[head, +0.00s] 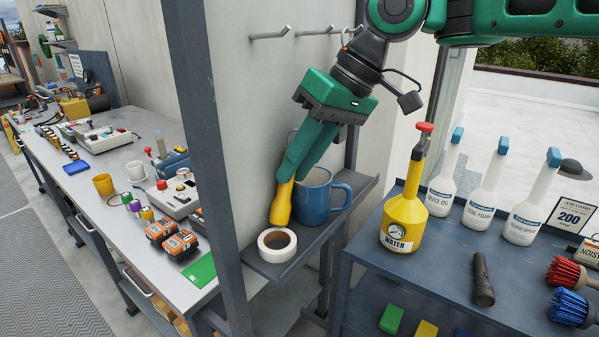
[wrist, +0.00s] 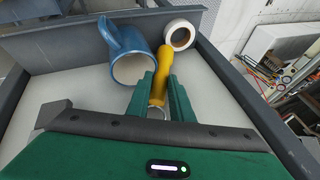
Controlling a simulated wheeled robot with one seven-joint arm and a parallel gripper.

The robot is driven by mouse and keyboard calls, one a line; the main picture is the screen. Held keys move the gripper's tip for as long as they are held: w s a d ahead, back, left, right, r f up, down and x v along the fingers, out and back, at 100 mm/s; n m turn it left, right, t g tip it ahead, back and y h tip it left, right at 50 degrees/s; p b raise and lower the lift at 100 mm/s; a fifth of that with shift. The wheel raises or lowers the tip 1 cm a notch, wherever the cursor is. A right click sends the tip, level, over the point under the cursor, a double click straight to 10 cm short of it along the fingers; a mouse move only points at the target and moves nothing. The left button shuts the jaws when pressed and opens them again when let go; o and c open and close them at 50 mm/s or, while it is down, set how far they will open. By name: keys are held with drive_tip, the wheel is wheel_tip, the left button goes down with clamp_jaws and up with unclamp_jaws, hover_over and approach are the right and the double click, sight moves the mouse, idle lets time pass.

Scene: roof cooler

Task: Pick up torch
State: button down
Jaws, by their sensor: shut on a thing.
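A yellow torch (head: 280,206) is upright between the fingers of my green gripper (head: 288,174), its wider end down by a small grey wall shelf. I cannot tell whether it touches the shelf. In the wrist view the yellow torch (wrist: 161,75) lies between the two fingertips (wrist: 161,88), which are shut on it. A blue mug (head: 318,196) is just to its right and a roll of tape (head: 277,244) in front of it. A black torch-like cylinder (head: 482,279) lies on the cart at the right.
The grey shelf (head: 300,258) has an upright post (head: 205,140) on its left and wall hooks (head: 270,33) above. A dark cart (head: 372,262) at right holds a yellow water bottle (head: 404,215), white bottles and brushes. A long cluttered bench (head: 110,215) stands at left.

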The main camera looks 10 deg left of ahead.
drive_tip(key=shift+s+d+r, duration=0.1)
drive_tip(key=shift+d+r, duration=0.05)
drive_tip(key=shift+d, duration=0.1)
drive_tip(key=s+d+r, duration=0.5)
drive_tip(key=d+r, duration=0.2)
drive_tip(key=d, duration=0.5)
drive_tip(key=shift+r, duration=0.3)
drive_tip(key=shift+d, duration=0.1)
